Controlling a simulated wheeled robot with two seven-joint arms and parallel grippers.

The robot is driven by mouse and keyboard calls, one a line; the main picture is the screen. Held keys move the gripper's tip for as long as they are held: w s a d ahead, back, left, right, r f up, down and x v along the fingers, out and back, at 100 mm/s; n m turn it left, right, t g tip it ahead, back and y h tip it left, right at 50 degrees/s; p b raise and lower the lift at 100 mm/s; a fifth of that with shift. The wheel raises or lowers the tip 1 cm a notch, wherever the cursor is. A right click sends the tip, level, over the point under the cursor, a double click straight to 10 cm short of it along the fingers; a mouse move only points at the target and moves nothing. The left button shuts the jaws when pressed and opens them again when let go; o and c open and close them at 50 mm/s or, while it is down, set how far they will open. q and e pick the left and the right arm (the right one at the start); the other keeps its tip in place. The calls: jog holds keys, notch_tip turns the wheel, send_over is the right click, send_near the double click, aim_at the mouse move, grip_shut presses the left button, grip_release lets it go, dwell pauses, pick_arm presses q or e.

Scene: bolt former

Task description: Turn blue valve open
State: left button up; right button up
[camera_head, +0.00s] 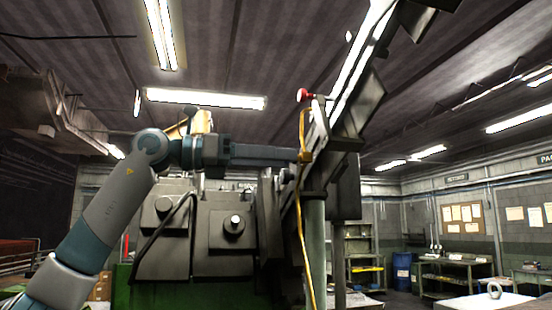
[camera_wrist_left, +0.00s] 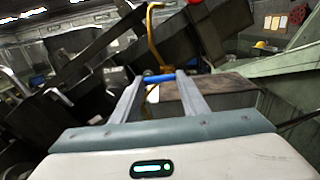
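The blue valve (camera_wrist_left: 160,78) shows in the left wrist view as a short blue handle on a yellow pipe. It lies crosswise at the tips of my left gripper (camera_wrist_left: 161,80). In the head view my left gripper (camera_head: 299,155) reaches right to the yellow pipe (camera_head: 302,215), and the blue handle cannot be made out there. My right gripper is not in view.
A red knob (camera_head: 303,95) is above the gripper on the machine. The dark, slanted machine frame (camera_head: 343,130) rises right behind the pipe. A grey machine housing (camera_head: 232,235) stands below my left arm. Shelves (camera_head: 362,250), a blue barrel (camera_head: 402,270) and workbenches are farther back right.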

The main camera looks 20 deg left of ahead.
pick_arm(q)
jog(key=shift+c, duration=0.8)
jog(key=shift+r+m, duration=0.1)
jog(key=shift+m, duration=0.2)
jog(key=shift+s+d+r+m+p, duration=0.15)
jog(key=shift+m+p, duration=1)
jog(key=shift+m, duration=1.75)
jog(key=shift+s+d+r+m+p, duration=0.15)
jog(key=shift+m+p, duration=1)
jog(key=shift+m, duration=1.75)
jog(key=shift+s+d+r+m+p, duration=0.2)
jog(key=shift+m+p, duration=0.95)
jog(key=shift+m, duration=1.75)
jog(key=shift+a, duration=0.1)
